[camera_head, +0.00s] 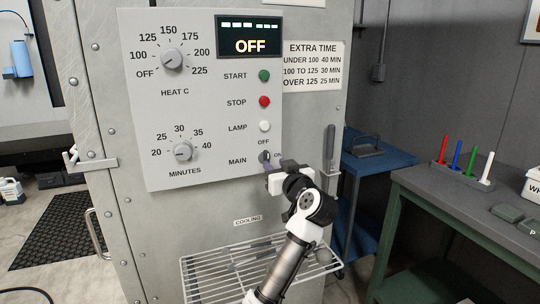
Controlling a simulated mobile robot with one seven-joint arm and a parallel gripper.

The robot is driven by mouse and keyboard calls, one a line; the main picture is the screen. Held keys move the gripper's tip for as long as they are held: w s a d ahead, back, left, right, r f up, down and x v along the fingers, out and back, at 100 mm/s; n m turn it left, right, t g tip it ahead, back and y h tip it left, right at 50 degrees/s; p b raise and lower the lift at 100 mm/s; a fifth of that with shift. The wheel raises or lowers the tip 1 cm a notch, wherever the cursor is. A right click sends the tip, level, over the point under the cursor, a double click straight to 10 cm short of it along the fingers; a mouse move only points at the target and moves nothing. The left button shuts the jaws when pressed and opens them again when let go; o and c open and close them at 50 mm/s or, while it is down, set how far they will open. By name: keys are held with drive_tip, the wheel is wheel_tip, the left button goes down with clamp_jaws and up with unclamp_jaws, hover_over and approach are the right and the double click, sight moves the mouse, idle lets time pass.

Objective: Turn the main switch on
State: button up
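The main switch (265,157) is a small dark rotary knob at the lower right of the grey control panel (215,120), beside the label MAIN, with OFF above it and ON to its right. My gripper (268,164) is at the switch, its fingertips next to or around the knob. My gripper hides part of the switch, so its exact setting and any contact are unclear. The display (249,40) at the panel's top reads OFF in lit characters, with small lit dashes above.
The heat dial (171,59), the minutes dial (183,151) and the start (264,76), stop (264,101) and lamp (265,126) buttons share the panel. A wire rack (215,275) juts out below. A handle (330,150) and a green-framed bench (450,200) stand to the right.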

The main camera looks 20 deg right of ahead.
sight(268, 157)
drive_tip(key=shift+w+p, duration=0.5)
drive_tip(key=shift+w, duration=2.1)
clamp_jaws()
